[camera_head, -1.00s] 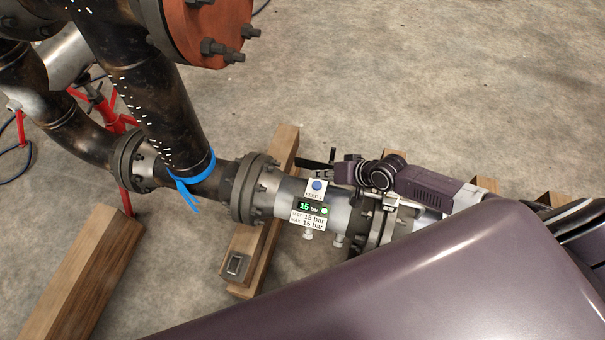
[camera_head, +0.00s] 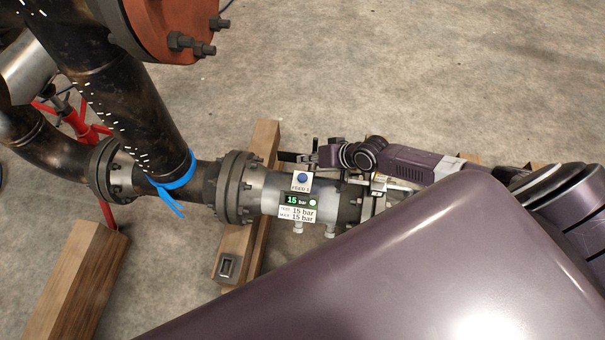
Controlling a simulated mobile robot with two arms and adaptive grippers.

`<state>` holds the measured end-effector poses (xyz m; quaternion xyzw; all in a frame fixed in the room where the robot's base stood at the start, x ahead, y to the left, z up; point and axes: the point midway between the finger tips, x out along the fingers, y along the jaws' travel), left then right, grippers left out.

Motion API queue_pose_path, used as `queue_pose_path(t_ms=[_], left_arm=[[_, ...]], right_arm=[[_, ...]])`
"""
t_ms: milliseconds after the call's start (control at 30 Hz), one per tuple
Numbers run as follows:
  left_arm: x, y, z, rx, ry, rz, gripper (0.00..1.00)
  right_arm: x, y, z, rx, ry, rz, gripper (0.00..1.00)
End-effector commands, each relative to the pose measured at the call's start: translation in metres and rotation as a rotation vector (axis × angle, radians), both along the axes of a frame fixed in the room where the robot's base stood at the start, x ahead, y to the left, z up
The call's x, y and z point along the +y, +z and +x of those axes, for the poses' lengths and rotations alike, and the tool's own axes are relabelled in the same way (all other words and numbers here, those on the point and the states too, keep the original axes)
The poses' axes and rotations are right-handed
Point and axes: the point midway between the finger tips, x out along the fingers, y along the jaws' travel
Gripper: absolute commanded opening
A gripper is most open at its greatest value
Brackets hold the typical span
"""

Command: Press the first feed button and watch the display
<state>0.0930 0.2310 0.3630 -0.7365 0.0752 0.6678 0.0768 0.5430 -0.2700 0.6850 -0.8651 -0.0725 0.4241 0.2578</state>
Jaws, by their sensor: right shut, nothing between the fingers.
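The blue feed button (camera_head: 302,178) sits on a white plate marked FEED, with a character after it too small to read for sure. Just below it, the dark display (camera_head: 298,199) shows 15 bar in green beside a small pale round lamp. A white label (camera_head: 297,214) under it gives 15 bar on two lines. Both are on the grey spool section (camera_head: 270,196) of the pipe. My right gripper (camera_head: 284,156) reaches in from the right, shut and empty. In the picture it is just above the button, apart from it. My left gripper is out of view.
A bolted flange (camera_head: 236,188) stands left of the display. A blue strap (camera_head: 176,182) is tied round the dark pipe. Wooden beams (camera_head: 76,280) lie on the concrete floor. An orange-red blind flange (camera_head: 175,25) is at the top. My own arm link covers the lower right.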

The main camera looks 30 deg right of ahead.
Motion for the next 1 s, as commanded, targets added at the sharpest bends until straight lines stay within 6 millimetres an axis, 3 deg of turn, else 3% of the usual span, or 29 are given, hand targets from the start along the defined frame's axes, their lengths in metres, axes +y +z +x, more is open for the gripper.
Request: queue_pose_path(t_ms=[33, 400, 1000], left_arm=[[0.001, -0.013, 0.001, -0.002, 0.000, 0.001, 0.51], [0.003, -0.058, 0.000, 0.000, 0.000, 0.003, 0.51], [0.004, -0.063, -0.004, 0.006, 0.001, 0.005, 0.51]], right_arm=[[0.000, -0.013, 0.000, 0.000, 0.000, 0.000, 0.00], [0.000, -0.062, 0.000, 0.000, 0.001, -0.001, 0.00], [0.000, -0.067, 0.000, 0.000, 0.000, 0.000, 0.00]])
